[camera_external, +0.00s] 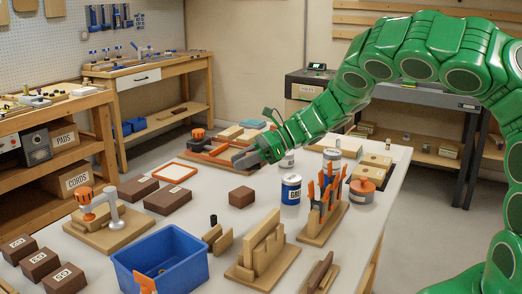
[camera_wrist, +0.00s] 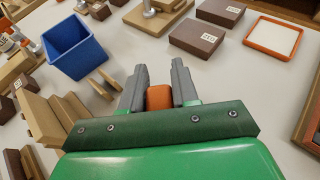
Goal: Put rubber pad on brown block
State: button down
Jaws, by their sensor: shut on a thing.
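My gripper (camera_external: 243,161) is over the bench, to the upper right of a plain brown block (camera_external: 241,197) in the external view. In the wrist view, my gripper's fingers (camera_wrist: 160,88) are on both sides of a small orange-brown piece (camera_wrist: 159,97), which looks to be the rubber pad. Its lower part is hidden by my gripper body. The external view does not show the held piece clearly. The brown block stands alone on the white bench top, with nothing visible on it. I cannot make out the brown block separately in the wrist view.
A blue bin (camera_external: 160,262), wooden stands (camera_external: 264,250) and a tool rack (camera_external: 325,212) stand at the front. A blue can (camera_external: 291,189) is right of the block. Dark brown blocks (camera_external: 168,199) and an orange-rimmed tray (camera_external: 174,172) lie left. Bare bench surrounds the block.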

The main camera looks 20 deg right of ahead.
send_over(232, 192)
jog(key=shift+s+d+f, duration=0.1)
jog(key=shift+s+f, duration=0.05)
jog(key=shift+f, duration=1.05)
jog(key=shift+s+d+f, duration=0.1)
jog(key=shift+f, duration=1.1)
jog(key=shift+f, duration=0.1)
jog(key=shift+w+a+f, duration=0.15)
jog(key=shift+w+f, duration=0.15)
jog(key=shift+f, duration=1.5)
jog(key=shift+f, duration=0.1)
jog(key=c, duration=0.8)
grip_release()
jog(key=shift+v, duration=3.85)
